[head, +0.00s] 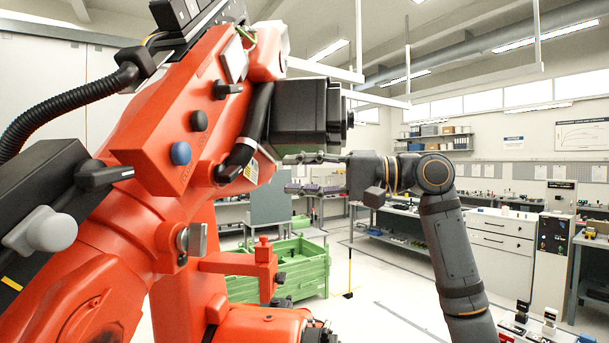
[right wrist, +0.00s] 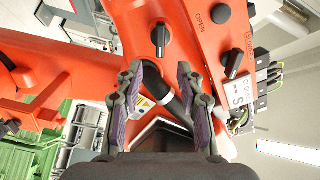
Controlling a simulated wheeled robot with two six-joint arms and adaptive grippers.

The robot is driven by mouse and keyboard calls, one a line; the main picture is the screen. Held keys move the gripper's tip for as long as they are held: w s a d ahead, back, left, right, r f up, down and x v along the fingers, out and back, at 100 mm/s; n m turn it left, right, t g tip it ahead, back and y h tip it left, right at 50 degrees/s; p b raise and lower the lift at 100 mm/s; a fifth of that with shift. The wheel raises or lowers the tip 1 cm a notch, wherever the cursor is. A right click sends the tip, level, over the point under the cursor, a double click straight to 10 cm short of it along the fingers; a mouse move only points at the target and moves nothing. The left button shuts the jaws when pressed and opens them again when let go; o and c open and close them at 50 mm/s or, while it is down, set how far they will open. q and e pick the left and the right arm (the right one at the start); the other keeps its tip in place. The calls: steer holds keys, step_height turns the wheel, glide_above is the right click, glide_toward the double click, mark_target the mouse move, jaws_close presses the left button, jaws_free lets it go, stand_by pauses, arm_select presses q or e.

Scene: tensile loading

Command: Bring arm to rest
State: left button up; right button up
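My right arm (head: 449,235) comes up from the lower right in the head view and bends left at the top. Its gripper (head: 291,173) points left toward the red machine (head: 150,235), with the two fingers apart and no object seen between them. In the right wrist view the open gripper (right wrist: 160,80) has its purple-padded fingers on either side, with the red machine (right wrist: 130,30) behind them. I cannot tell how far the fingertips are from the machine. My left gripper is not in view.
The red machine fills the left of the head view, with a black hose (head: 65,110) and knobs. A green crate (head: 311,268) stands behind it. Workbenches and a white cabinet (head: 502,243) are at the back right.

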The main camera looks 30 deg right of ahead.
steer(key=shift+s+d, duration=0.2)
steer(key=shift+s, duration=0.1)
steer(key=shift+d, duration=0.1)
steer(key=shift+w, duration=0.1)
